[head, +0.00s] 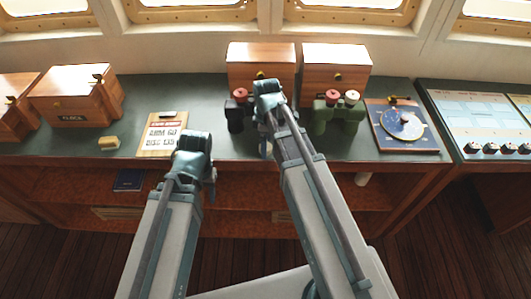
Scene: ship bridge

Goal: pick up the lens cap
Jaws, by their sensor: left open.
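Green binoculars (338,119) stand on the dark green counter, with a red cap (333,96) and a paler pinkish cap (352,97) on top. Dark binoculars (234,118) stand to their left, partly behind my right arm, with a reddish cap (240,93) in sight. I cannot tell which cap is meant. My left gripper (209,188) is open near the counter's front edge, left of both binoculars and apart from them. My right gripper (265,148) is mostly hidden by its own arm, near the dark binoculars; its jaws are not clear.
Two wooden boxes (337,72) stand behind the binoculars. A round dial on a blue board (402,125) lies to their right.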

